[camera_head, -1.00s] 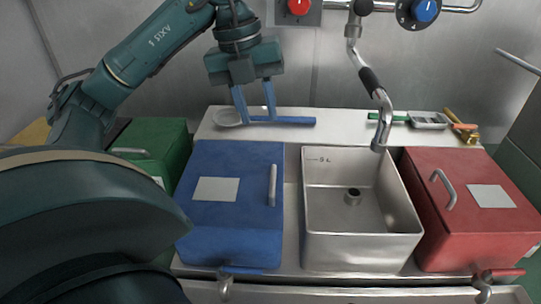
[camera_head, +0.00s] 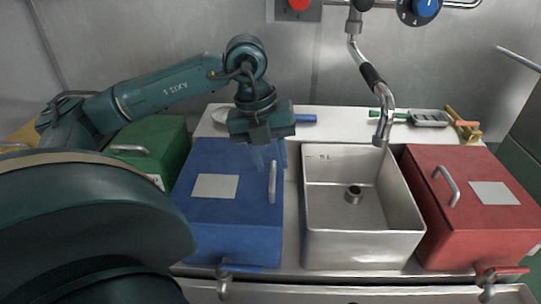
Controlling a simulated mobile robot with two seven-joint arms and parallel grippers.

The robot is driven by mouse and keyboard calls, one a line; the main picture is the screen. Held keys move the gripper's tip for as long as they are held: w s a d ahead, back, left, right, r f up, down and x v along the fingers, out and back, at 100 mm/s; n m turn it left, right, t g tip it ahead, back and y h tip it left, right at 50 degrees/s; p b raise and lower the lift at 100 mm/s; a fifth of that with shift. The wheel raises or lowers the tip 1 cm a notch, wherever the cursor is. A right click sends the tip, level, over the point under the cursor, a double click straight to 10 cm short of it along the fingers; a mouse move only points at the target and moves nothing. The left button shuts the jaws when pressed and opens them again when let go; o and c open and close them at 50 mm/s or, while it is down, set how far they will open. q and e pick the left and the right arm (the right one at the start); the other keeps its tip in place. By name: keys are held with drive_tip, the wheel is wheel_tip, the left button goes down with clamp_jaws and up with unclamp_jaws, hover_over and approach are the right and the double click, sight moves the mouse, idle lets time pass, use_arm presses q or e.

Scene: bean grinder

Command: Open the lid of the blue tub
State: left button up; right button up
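The blue tub (camera_head: 222,243) stands left of the steel sink bin, its blue lid (camera_head: 213,213) closed. A pale label lies on the lid, and an upright-looking silver handle (camera_head: 272,182) sits near its right edge. My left gripper (camera_head: 270,160) points down over the back right part of the lid, just behind the handle. Its two blue fingers look apart with nothing between them; I cannot tell whether they touch the lid. My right gripper is not in view.
The steel bin (camera_head: 318,232) is open and empty, with a tap (camera_head: 385,115) above its back. A red tub (camera_head: 480,235) stands at right and a green tub (camera_head: 160,143) at left. A blue-handled utensil (camera_head: 306,118) lies on the white back shelf (camera_head: 340,117).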

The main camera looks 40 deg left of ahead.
use_arm(q)
clamp_jaws()
idle(0.3)
drive_tip(key=shift+r, duration=0.15)
